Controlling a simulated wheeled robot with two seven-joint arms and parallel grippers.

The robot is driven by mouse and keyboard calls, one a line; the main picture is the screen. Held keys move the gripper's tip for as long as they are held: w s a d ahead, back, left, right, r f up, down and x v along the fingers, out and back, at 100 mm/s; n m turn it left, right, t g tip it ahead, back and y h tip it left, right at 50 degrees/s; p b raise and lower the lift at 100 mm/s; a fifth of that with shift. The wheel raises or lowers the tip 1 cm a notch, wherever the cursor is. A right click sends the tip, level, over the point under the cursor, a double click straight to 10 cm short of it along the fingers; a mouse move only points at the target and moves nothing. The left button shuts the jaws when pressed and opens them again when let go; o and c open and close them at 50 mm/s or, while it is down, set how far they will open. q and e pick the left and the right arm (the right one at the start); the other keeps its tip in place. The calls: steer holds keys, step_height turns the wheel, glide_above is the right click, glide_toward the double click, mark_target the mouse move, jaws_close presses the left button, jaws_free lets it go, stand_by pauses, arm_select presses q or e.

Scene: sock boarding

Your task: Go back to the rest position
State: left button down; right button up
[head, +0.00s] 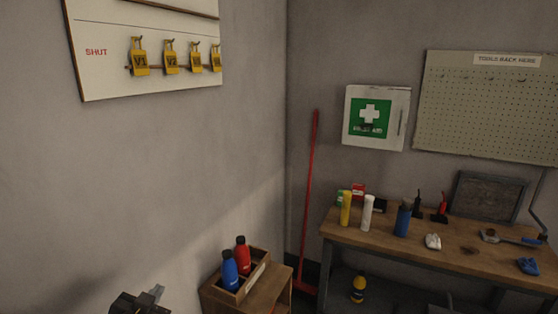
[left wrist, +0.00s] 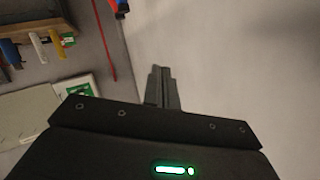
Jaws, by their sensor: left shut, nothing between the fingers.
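My left gripper (head: 154,293) shows at the bottom edge of the head view, in front of the bare wall and left of the small wooden cabinet. In the left wrist view its fingers (left wrist: 161,72) are together with nothing between them. It touches nothing that I can see. My right gripper is not in either view.
A wooden cabinet (head: 276,292) bears a box (head: 256,276) with a blue bottle (head: 230,270) and a red bottle (head: 242,254). A workbench (head: 470,247) with bottles and tools stands right. A red-handled broom (head: 309,190) leans in the corner. A tag board (head: 100,30) hangs left.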

arm_select(q)
steer(key=s+d+f+n+g+h, duration=0.15)
steer(key=s+f+g, duration=0.45)
steer(key=s+f, duration=0.65)
steer(key=s+d+f+n+g+y, duration=0.1)
steer(key=s+d+f+g, duration=0.4)
steer(key=s, duration=1.2)
step_height(320, 180, down, 30)
steer(key=s+a+r+g, duration=0.1)
steer(key=s+a+g, duration=0.1)
steer(key=s+a+f, duration=0.3)
steer(key=s+f, duration=1.3)
steer(key=shift+f+m+g, duration=0.15)
steer(key=shift+m+g, duration=0.25)
steer(key=shift+m, duration=0.05)
